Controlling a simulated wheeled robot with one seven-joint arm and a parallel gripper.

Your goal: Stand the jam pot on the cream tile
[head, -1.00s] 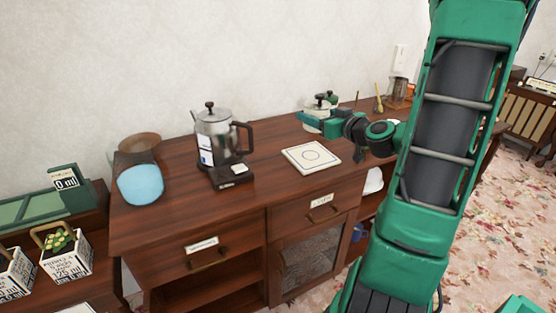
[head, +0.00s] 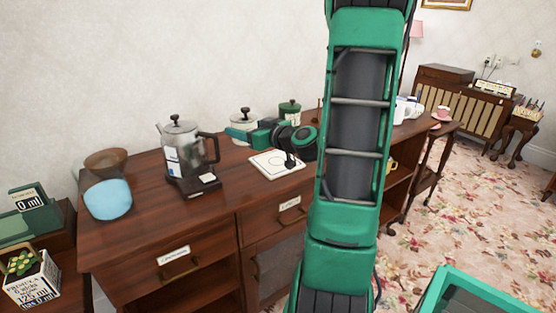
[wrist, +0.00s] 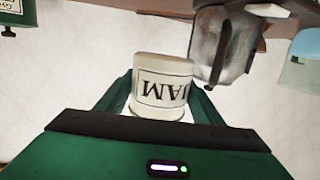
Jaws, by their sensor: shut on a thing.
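The jam pot (head: 243,115) is a cream pot with a dark knob on its lid. In the wrist view the jam pot (wrist: 163,82) shows its JAM label upside down, as the kettle there also is, so the pot looks upright. My gripper (head: 237,132) is shut around it; the fingers of my gripper (wrist: 163,98) lie on both sides. The cream tile (head: 268,167), square with a ring mark, lies on the desk. The pot appears behind and left of the tile, and its exact height is unclear.
A glass-and-steel kettle (head: 186,150) stands on its base left of the tile. A green lidded canister (head: 290,108) stands behind my wrist. My arm hides part of the desk's right side.

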